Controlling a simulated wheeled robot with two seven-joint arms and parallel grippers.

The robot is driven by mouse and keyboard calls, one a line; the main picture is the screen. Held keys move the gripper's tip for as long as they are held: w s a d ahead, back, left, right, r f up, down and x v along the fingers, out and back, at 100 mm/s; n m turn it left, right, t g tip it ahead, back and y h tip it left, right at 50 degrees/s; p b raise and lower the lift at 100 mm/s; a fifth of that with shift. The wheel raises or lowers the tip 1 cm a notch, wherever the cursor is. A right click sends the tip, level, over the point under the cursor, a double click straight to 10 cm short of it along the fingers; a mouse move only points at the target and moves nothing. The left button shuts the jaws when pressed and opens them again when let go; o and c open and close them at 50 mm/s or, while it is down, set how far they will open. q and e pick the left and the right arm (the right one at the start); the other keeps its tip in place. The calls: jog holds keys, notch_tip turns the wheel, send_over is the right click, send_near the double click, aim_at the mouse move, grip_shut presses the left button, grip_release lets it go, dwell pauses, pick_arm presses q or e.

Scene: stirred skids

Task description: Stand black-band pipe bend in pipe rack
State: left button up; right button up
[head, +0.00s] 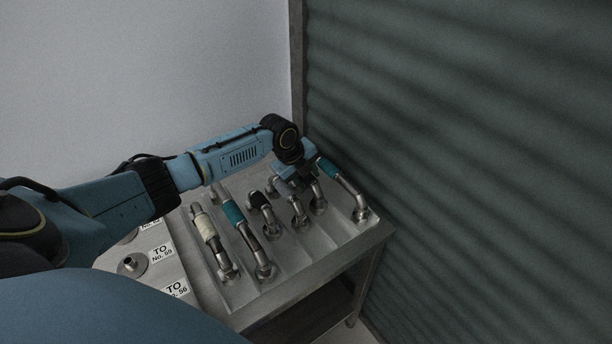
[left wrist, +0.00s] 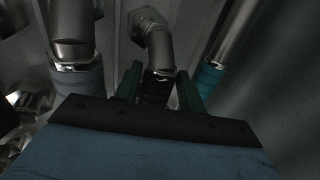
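In the head view my left gripper (head: 296,176) is over the right part of a metal bench, above the pipe bends. In the left wrist view a bent metal pipe with a black band (left wrist: 157,88) lies between the green fingers of my left gripper (left wrist: 158,84). The fingers stand on both sides of the band, apart, with narrow gaps showing. In the head view this pipe's lower end (head: 318,204) shows and its band is hidden by the gripper. A second black-band pipe (head: 259,200) lies further left. I cannot tell which fixture is the pipe rack. My right gripper is out of view.
Neighbours are a grey-band pipe (head: 283,189) and a teal-band pipe (head: 328,169), close on either side. Another teal-band (head: 233,213) and a cream-band pipe (head: 205,227) lie left. A labelled plate with a round spigot (head: 132,263) is front left. A ribbed dark wall (head: 480,170) rises right.

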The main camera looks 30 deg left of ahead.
pick_arm(q)
jog(key=shift+o, duration=1.3)
jog(key=p+v, duration=0.2)
jog(key=v, duration=1.1)
jog(key=shift+s+r, duration=0.1)
jog(key=shift+s, duration=0.1)
